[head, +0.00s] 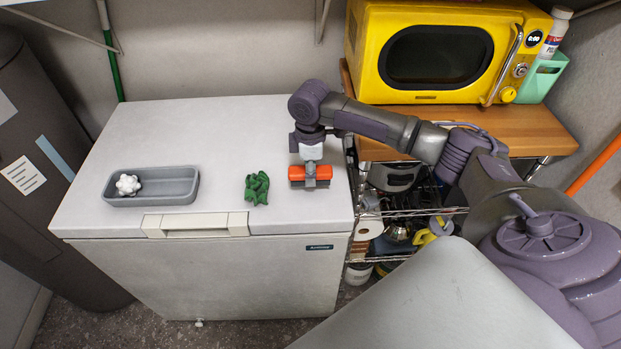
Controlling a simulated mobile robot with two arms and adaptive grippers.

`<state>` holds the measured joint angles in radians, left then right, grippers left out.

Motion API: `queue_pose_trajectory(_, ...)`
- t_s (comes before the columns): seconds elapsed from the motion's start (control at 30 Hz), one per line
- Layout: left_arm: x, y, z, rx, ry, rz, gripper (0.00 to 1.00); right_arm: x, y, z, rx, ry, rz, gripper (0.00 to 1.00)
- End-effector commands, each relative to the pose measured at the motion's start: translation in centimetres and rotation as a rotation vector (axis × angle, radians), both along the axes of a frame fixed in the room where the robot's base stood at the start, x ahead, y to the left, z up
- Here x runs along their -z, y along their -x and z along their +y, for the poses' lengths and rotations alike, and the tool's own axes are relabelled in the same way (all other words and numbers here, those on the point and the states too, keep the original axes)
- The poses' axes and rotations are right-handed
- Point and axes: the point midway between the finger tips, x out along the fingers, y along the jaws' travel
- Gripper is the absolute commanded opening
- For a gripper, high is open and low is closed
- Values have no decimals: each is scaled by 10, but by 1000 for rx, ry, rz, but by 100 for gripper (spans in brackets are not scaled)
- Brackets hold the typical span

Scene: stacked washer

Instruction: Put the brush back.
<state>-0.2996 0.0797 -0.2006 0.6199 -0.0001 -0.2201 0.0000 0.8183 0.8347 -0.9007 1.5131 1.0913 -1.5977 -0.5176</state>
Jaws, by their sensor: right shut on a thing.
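The orange-red brush (297,173) with dark grey parts is at the right side of the white chest freezer's lid (235,125). My right gripper (310,170) points down over it and is shut on it. The fingers partly hide the brush's middle. I cannot tell whether the brush touches the lid or is just above it. A grey tray (178,198) lies on the left part of the lid, with a white knobbly object (128,185) in its left end. My left gripper is not in view.
A crumpled green object (257,187) lies on the lid between tray and brush. A yellow microwave (440,50) stands on a wooden top (500,125) at the right, over wire shelves (400,213) with several items. The lid's back left is clear.

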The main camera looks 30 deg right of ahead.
Motion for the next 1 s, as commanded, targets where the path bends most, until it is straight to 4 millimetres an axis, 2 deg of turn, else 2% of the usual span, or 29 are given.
queue_pose_trajectory(0.2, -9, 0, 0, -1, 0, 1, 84, 30, 2, 0, 1, 2, 3, 10)
queue_pose_trajectory(0.47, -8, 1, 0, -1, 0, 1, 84, 36, 2, 0, 0, 0, 1, 10)
queue_pose_trajectory(0.5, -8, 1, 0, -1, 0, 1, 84, 36, 2, 0, 0, 0, 2, 45)
queue_pose_trajectory(0.6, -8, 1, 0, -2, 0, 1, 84, 36, 2, 0, 0, 0, 2, 61)
queue_pose_trajectory(1.0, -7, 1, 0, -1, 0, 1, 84, 29, 1, -1, 1, 1, 1, 63)
